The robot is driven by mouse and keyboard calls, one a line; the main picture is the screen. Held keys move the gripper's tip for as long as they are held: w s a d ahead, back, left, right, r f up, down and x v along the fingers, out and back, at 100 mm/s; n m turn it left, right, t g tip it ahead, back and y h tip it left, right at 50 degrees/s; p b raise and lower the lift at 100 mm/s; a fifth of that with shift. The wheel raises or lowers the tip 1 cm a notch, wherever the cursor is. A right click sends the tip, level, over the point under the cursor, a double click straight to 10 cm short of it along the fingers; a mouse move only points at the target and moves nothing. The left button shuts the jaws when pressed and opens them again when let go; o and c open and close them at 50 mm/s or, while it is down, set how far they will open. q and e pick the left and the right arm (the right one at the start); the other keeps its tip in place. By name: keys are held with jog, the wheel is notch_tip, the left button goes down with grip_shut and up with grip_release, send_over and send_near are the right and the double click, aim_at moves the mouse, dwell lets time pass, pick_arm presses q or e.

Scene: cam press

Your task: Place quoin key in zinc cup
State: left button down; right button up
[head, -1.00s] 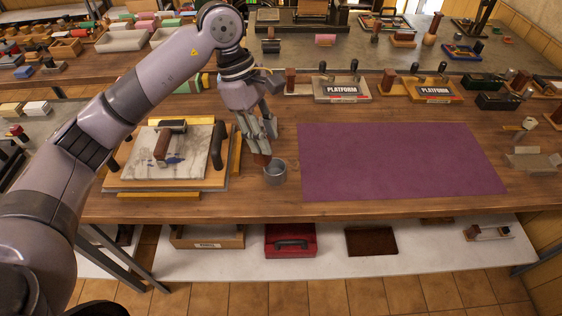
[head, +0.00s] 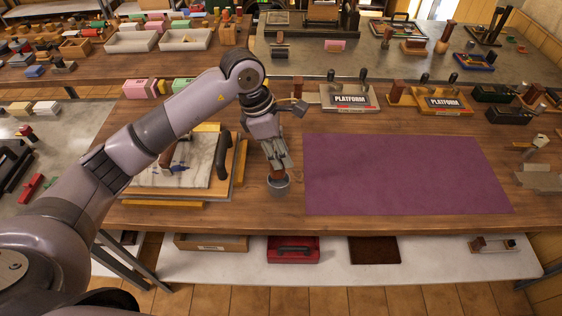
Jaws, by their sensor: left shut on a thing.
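The zinc cup (head: 279,188) is a small grey metal cup standing on the wooden bench, just left of the purple mat. My left gripper (head: 277,168) points down right above it. It is shut on a small brown-handled thing (head: 277,176), which looks like the quoin key. The lower end of this thing is at the cup's mouth and seems to dip inside the rim; the fingers and the rim hide the rest. My right gripper is not in view.
The purple mat (head: 405,174) lies flat and bare to the right. A board with a marble slab (head: 200,170) and a black handle stands close on the left. Two "PLATFORM" signs (head: 349,99) stand behind. The bench's front edge (head: 330,224) is near the cup.

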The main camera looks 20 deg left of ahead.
pick_arm(q)
jog(key=shift+f, duration=1.05)
notch_tip(320, 180, down, 4)
jog(key=shift+r+p, duration=0.25)
jog(key=shift+p, duration=0.35)
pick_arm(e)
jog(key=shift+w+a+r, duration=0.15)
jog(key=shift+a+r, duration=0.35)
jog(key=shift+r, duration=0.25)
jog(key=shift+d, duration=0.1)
pick_arm(q)
jog(key=shift+f, duration=0.15)
jog(key=c, duration=1.2)
grip_release()
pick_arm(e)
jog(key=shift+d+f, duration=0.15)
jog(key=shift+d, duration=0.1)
